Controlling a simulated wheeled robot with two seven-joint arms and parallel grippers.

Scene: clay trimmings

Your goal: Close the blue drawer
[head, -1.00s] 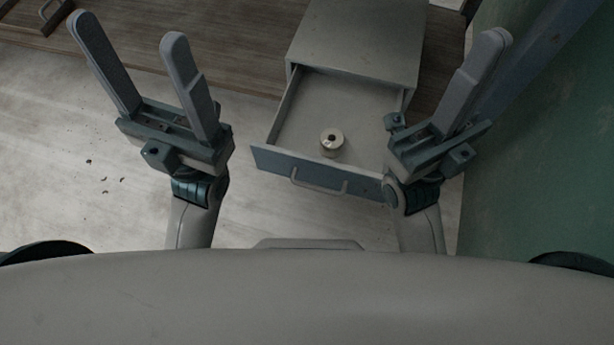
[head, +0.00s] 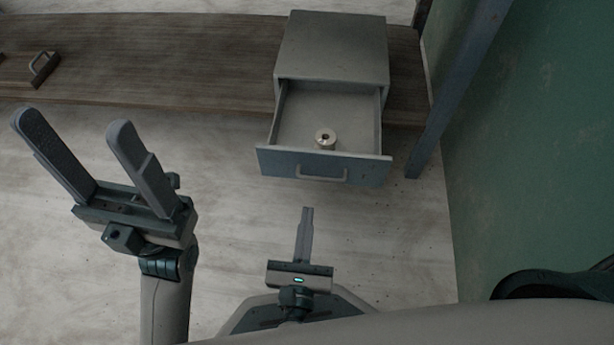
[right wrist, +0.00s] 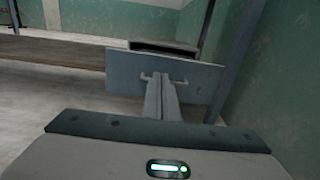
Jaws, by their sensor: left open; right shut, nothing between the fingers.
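The blue drawer (head: 270,161) is pulled out from a grey cabinet (head: 335,50) that stands on a wooden surface. Its blue front carries a bar handle (head: 322,175). A small pale ring-shaped piece (head: 325,138) sits inside the drawer near the front. My right gripper (head: 308,210) is shut and empty, in front of the drawer front and apart from it in the head view. In the right wrist view its fingers (right wrist: 160,84) point at the drawer front (right wrist: 122,72) and overlap the middle of the handle. My left gripper (head: 70,128) is open and empty, left of the drawer.
A blue-grey post (head: 455,90) and a green wall (head: 540,150) stand right of the drawer. A dark handle-like object (head: 42,68) lies on the wooden bench (head: 150,60) at the left. The pale floor (head: 400,240) before the drawer is mostly clear.

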